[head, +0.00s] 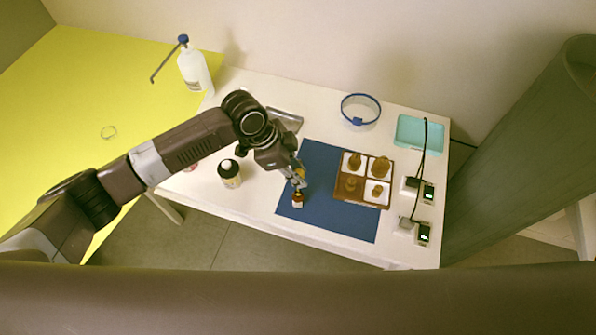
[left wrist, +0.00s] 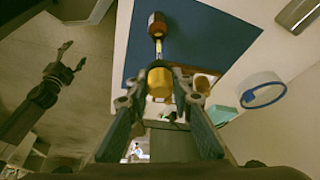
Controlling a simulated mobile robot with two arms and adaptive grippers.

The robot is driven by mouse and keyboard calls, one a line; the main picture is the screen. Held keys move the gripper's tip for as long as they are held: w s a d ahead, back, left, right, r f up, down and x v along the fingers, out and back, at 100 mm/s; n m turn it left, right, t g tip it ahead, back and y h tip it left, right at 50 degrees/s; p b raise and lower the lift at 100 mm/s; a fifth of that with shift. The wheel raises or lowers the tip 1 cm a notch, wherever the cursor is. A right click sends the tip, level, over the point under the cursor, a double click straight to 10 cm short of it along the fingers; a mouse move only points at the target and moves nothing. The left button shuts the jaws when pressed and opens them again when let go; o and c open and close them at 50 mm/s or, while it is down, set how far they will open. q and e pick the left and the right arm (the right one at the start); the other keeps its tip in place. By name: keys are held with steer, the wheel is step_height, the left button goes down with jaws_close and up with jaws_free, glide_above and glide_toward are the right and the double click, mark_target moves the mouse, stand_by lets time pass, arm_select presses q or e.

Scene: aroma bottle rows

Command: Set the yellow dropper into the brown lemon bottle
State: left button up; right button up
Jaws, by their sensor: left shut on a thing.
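My left gripper (head: 297,182) is shut on the yellow dropper (left wrist: 158,80), with its rounded bulb between the fingers in the left wrist view. The dropper's thin stem points at the brown lemon bottle (left wrist: 157,24). In the head view the bottle (head: 298,201) stands on the blue mat (head: 325,220), right below the gripper. The stem's tip meets the bottle's neck in the picture; I cannot tell whether it is inside. My right gripper (left wrist: 68,60) shows at the left of the left wrist view, open and empty, away from the table.
A brown tray (head: 362,204) with several compartments stands right of the bottle on the mat. A dark-capped bottle (head: 230,174) stands left of the mat. A blue-rimmed round dish (head: 360,111), a teal tray (head: 419,134) and two small devices (head: 423,233) lie farther out. The mat's front is clear.

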mark_target(298, 190)
arm_select(q)
steer(key=shift+f, duration=0.15)
steer(key=shift+f+b, duration=0.55)
steer(key=shift+f, duration=0.35)
steer(key=shift+f+b, duration=0.7)
steer(key=shift+f, duration=0.55)
steer(key=shift+f, duration=0.2)
steer(key=shift+f+b, duration=0.95)
steer(key=shift+f, duration=0.3)
